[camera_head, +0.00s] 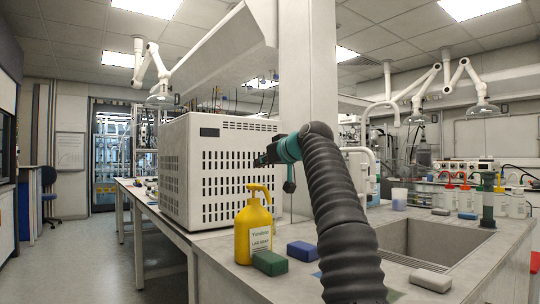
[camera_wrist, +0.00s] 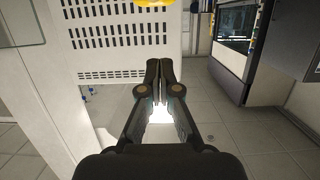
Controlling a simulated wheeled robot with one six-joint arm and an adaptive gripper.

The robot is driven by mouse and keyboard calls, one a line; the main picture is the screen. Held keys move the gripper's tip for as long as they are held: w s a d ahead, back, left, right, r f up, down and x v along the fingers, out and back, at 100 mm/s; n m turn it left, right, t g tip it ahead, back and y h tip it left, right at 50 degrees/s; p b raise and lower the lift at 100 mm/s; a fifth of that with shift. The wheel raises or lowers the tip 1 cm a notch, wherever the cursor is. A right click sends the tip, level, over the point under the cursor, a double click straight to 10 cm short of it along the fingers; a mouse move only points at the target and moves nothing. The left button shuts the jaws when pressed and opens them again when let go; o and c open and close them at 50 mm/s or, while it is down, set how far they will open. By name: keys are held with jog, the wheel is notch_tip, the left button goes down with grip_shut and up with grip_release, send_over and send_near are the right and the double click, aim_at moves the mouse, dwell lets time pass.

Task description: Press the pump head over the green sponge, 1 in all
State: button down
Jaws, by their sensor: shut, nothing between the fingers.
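A yellow pump bottle (camera_head: 252,236) with a white label stands upright on the counter in the head view. Its yellow pump head (camera_head: 260,189) is on top, with the spout toward the left. A green sponge (camera_head: 270,263) lies on the counter right in front of the bottle. My gripper (camera_head: 259,161) is shut and empty, above the pump head and apart from it in the picture. In the wrist view my gripper's fingertips (camera_wrist: 160,66) are together. A yellow part, likely the pump, shows cut off at the top edge there.
A white perforated cabinet (camera_head: 213,172) stands behind and left of the bottle. A blue sponge (camera_head: 302,251) lies right of the green one. A sink (camera_head: 432,240) and a grey sponge (camera_head: 431,281) are farther right. Open floor (camera_wrist: 220,140) shows in the wrist view.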

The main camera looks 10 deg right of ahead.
aim_at(256, 185)
jog(key=p+x, duration=0.1)
jog(key=x, duration=0.1)
jog(key=shift+w+a, duration=0.1)
jog(key=shift+w, duration=0.15)
jog(key=shift+w+a+f, duration=0.1)
jog(key=shift+w+f, duration=0.05)
jog(key=shift+w, duration=0.05)
jog(key=shift+s+f+b, duration=0.1)
jog(key=shift+f+b, duration=0.3)
jog(key=shift+f, duration=1.55)
jog(key=shift+f+b, duration=0.85)
jog(key=shift+f, duration=0.2)
